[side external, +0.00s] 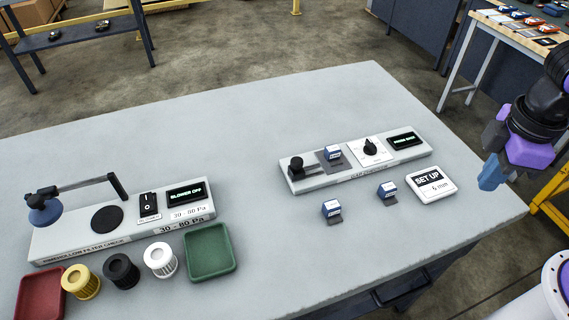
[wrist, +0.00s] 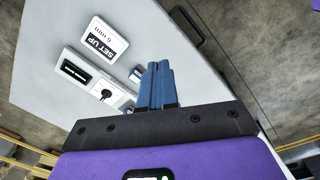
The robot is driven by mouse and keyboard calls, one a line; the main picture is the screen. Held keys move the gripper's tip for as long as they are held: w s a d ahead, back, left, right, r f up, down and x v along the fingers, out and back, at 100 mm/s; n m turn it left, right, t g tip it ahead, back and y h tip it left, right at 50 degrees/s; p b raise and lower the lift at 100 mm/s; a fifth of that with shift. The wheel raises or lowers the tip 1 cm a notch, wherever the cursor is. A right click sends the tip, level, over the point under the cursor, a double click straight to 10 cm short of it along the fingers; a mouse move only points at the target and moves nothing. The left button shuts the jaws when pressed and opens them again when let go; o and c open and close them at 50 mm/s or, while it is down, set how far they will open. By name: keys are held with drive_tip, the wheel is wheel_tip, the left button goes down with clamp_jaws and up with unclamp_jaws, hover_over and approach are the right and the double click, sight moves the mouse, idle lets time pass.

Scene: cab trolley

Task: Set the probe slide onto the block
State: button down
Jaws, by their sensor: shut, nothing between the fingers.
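Small blue-and-white slides with grey feet show in the side view. One (side external: 333,153) stands on a dark grey square plate (side external: 324,164) on the right-hand panel. Another slide (side external: 331,208) and a further slide (side external: 387,188) stand on the bare table in front of it. I cannot tell which one is the probe slide or which part is the block. My gripper (side external: 491,180) is shut and empty, raised beyond the table's right end. In the wrist view its blue fingers (wrist: 162,83) are together, partly hiding a slide (wrist: 136,73) behind them.
The right-hand panel (side external: 360,178) bears a black knob (side external: 297,165), a dial (side external: 370,147) and a display (side external: 405,140). A "SET UP 6 mm" card (side external: 431,184) lies beside it. A filter-check panel (side external: 75,236), filters and trays occupy the left. The table middle is clear.

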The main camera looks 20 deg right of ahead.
drive_tip(key=w+a+f+m+t+h, duration=0.1)
drive_tip(key=w+a+f+m, duration=0.1)
drive_tip(key=w+a+m, duration=0.2)
drive_tip(key=w+a+f+m+t+h, duration=0.1)
drive_tip(key=w+a+m, duration=0.3)
drive_tip(key=w+a, duration=0.6)
drive_tip(key=w+a+f+m+t+h, duration=0.2)
drive_tip(key=w+a, duration=0.5)
drive_tip(key=a, duration=1.4)
drive_tip(key=shift+w+f+m+h, duration=0.35)
drive_tip(key=shift+f+m+h, duration=0.3)
drive_tip(key=shift+m, duration=0.55)
drive_tip(key=shift+d, duration=0.1)
approach(290, 168)
drive_tip(key=a+f, duration=0.1)
drive_tip(key=w+a+f, duration=0.1)
drive_tip(key=f, duration=0.1)
drive_tip(key=shift+w+f, duration=0.15)
drive_tip(key=shift+f, duration=0.15)
drive_tip(key=shift+w+d+f, duration=0.15)
drive_tip(key=shift+d+f, duration=0.1)
drive_tip(key=shift+d, duration=1.8)
drive_tip(key=shift+d, duration=0.1)
